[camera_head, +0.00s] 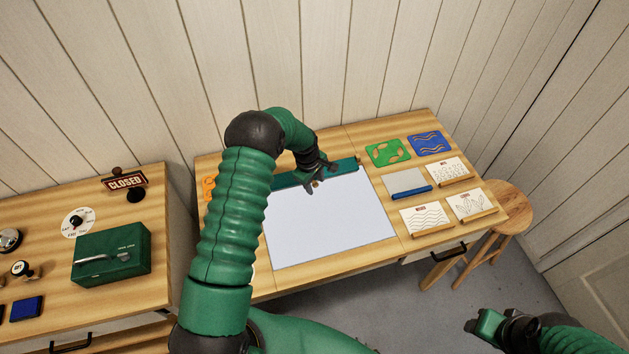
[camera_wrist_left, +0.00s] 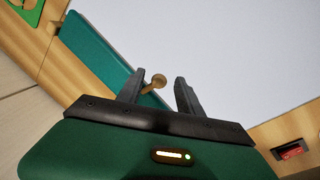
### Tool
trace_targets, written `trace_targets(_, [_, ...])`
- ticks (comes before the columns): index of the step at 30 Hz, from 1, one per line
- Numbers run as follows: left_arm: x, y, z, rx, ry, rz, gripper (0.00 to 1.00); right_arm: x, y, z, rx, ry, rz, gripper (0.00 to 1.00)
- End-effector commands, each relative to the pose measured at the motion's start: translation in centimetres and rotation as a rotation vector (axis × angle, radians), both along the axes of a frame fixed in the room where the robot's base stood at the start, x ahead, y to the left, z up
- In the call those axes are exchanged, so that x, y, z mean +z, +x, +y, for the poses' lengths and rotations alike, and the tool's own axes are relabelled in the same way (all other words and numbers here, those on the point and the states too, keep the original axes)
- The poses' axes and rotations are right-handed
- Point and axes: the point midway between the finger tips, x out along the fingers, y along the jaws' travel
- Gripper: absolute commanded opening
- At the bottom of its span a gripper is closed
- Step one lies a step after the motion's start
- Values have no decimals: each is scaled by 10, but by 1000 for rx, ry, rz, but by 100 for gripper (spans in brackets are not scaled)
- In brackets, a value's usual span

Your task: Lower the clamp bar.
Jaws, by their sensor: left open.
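The clamp bar is a long teal bar (camera_head: 342,166) along the back edge of a white sheet (camera_head: 330,222) on the wooden table. It also shows in the left wrist view (camera_wrist_left: 97,58), with a small brass-coloured knob (camera_wrist_left: 158,80) on it. My left gripper (camera_head: 314,184) is over the bar, near its middle. In the left wrist view its two fingers (camera_wrist_left: 160,92) are open, with the knob between their tips; I cannot tell whether they touch it. My right gripper (camera_head: 485,325) is low at the right, away from the table; its fingers are unclear.
Green (camera_head: 388,152) and blue (camera_head: 430,143) stencils, a blue-handled squeegee (camera_head: 408,184) and several pattern cards (camera_head: 426,217) lie right of the sheet. A stool (camera_head: 508,205) stands at the right. A green box (camera_head: 112,253) sits on the left cabinet. A wooden wall stands close behind.

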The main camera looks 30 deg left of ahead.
Motion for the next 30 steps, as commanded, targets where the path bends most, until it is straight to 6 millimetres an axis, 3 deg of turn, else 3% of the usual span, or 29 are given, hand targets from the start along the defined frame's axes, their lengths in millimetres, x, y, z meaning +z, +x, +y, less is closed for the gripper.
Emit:
trace_targets(6, [-2,2,1,0,-1,0,42,0,0,0,0,0,0,46])
trace_targets(16, [-1,1,2,1,0,-1,0,0,0,0,0,0,0,46])
trace_targets(30, [0,1,3,1,2,-2,0,0,0,0,0,0,0,46])
